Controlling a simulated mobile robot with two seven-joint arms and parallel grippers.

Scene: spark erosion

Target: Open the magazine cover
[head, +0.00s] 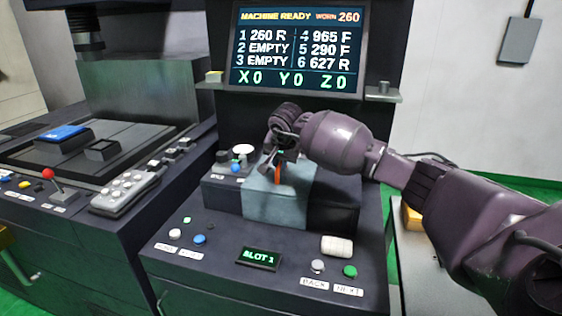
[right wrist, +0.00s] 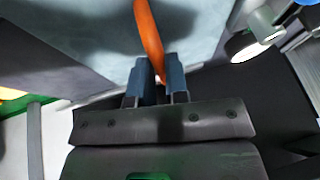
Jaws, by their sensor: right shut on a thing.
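The magazine cover (head: 270,205) is a grey-blue panel on the dark box in the middle of the console. It looks closed over that part of the box, but my arm hides some of its top. An orange handle (head: 278,175) stands out from it. My right gripper (head: 279,160) comes in from the right and is at the handle. In the right wrist view the gripper (right wrist: 160,80) has its two fingers shut on the orange handle (right wrist: 150,30), with the cover (right wrist: 90,35) behind it. My left gripper is not in view.
A screen (head: 297,50) above reads "MACHINE READY". Buttons and a "SLOT 1" display (head: 258,259) lie on the console in front. A white-topped knob (head: 243,150) stands left of the gripper. A machine bed with a red-knobbed lever (head: 50,176) is at left.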

